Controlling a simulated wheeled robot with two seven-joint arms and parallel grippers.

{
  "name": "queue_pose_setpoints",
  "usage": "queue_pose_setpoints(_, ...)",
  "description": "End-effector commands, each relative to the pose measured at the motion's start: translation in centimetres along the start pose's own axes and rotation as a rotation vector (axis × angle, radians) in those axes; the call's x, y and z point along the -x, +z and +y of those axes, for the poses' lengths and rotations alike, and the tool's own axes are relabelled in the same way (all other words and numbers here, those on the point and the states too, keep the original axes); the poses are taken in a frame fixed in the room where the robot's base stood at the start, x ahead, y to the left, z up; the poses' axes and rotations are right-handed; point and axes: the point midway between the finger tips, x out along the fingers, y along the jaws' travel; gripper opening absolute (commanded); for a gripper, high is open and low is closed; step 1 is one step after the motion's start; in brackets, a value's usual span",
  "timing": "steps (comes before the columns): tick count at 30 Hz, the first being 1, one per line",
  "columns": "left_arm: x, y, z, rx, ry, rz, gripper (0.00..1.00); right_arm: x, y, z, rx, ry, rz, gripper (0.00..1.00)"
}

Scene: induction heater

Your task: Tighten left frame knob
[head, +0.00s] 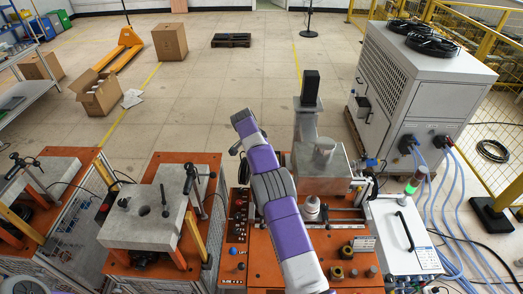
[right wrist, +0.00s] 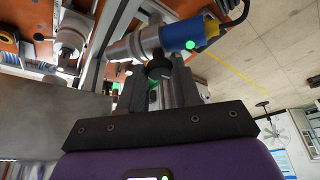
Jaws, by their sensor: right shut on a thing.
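My right arm reaches up across the middle of the head view, over the left side of the orange heater station (head: 275,262). Its gripper and the left frame knob cannot be made out clearly there, behind the arm. In the right wrist view my right gripper (right wrist: 160,84) has its two dark fingers closed around the dark left frame knob (right wrist: 158,68). The knob sits at the end of a grey metal cylinder (right wrist: 126,47), beside a blue sensor (right wrist: 181,36) with a yellow part and a green light. My left gripper is not in view.
A grey metal block (head: 322,183) with a small cup on top stands right of my arm. Another orange station (head: 160,275) with a grey slab stands at the left. A white cabinet (head: 418,90) with blue cables stands at the right.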

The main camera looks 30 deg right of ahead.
Motion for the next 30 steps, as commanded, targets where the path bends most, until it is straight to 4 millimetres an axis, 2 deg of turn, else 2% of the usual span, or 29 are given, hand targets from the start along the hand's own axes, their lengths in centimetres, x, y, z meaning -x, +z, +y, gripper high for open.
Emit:
queue_pose_setpoints(15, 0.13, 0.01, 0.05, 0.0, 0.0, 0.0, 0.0, 0.09, -0.1, -0.05, -0.021, 0.005, 0.002, 0.02)
queue_pose_setpoints(16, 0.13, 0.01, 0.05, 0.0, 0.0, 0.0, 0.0, 0.09, -0.1, -0.05, -0.02, 0.005, 0.002, 0.35)
queue_pose_setpoints(20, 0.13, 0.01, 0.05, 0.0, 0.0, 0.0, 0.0, 0.07, -0.08, -0.04, -0.02, 0.006, 0.001, 0.55)
queue_pose_setpoints(21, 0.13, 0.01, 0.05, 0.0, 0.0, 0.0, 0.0, 0.06, -0.07, -0.04, -0.02, 0.006, 0.001, 0.58)
queue_pose_setpoints(30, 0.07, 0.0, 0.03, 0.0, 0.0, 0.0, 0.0, 0.31, -0.04, -0.05, -0.019, 0.006, 0.001, 0.58)
